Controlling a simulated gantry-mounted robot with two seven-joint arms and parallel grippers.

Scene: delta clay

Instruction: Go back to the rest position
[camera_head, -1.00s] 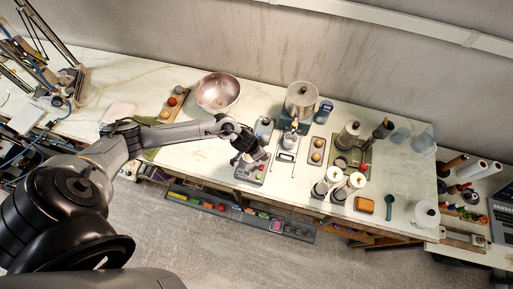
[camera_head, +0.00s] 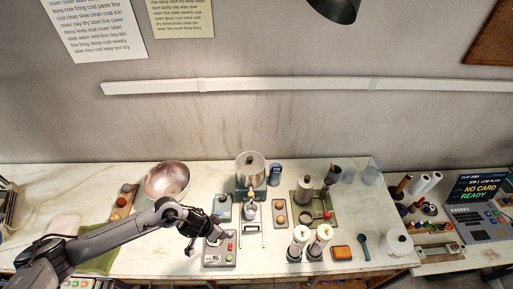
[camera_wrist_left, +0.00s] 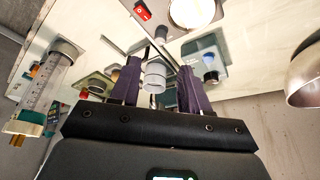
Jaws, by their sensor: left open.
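My left arm comes in from the left in the head view. In the left wrist view the two dark fingers (camera_wrist_left: 158,92) stand apart, so the gripper is open. A small white-grey cylinder (camera_wrist_left: 154,74) shows between the fingers; I cannot tell whether it touches them. My right gripper is in neither view.
A copper-toned bowl (camera_head: 167,180) stands behind the arm. A screen (camera_head: 482,187) reads "NO CARD READY".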

